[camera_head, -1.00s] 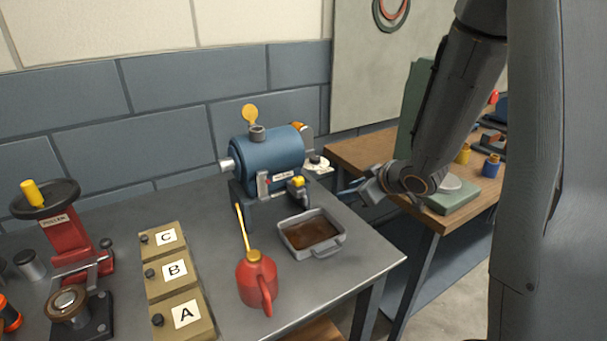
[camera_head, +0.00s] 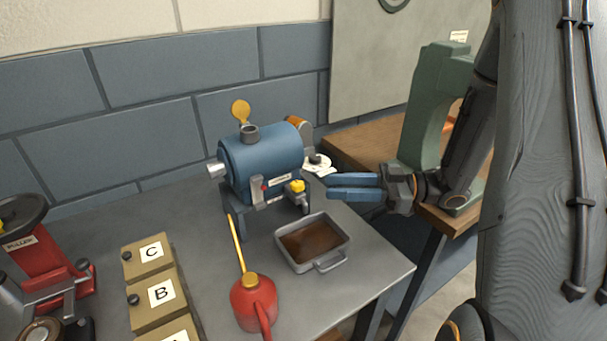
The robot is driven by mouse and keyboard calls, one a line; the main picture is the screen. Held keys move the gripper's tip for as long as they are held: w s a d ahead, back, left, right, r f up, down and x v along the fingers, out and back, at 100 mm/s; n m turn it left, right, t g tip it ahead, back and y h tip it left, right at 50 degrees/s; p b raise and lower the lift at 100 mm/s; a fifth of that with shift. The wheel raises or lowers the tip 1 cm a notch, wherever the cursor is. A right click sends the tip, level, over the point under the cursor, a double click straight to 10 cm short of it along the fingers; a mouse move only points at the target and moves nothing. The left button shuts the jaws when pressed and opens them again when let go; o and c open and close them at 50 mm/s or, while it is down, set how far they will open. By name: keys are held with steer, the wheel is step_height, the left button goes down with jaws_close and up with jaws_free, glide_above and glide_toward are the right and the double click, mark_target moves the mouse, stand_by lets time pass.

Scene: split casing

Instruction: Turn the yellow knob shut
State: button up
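The yellow knob (camera_head: 297,186) sits on a small grey drain valve low on the front right of the blue cylindrical casing (camera_head: 262,160). My gripper (camera_head: 328,187) is to the right of the knob, its two blue fingers pointing left towards it. The fingers lie one above the other in the picture with a narrow gap between them. They are empty, with a clear space between their tips and the knob. A grey metal pan (camera_head: 345,243) of dark brown liquid stands on the bench below and right of the valve.
A red oil can (camera_head: 254,303) with a long yellow spout stands in front of the casing. Tan boxes marked C (camera_head: 150,254) and B (camera_head: 160,293) and a red puller (camera_head: 38,262) are at left. A green frame (camera_head: 432,100) stands on the wooden table behind my arm.

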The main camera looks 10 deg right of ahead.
mark_target(297, 188)
steer(key=p+x, duration=0.2)
steer(key=x, duration=0.5)
steer(key=shift+w+a, duration=0.15)
steer(key=shift+a, duration=0.25)
steer(key=shift+c, duration=0.3)
steer(key=c, duration=0.7)
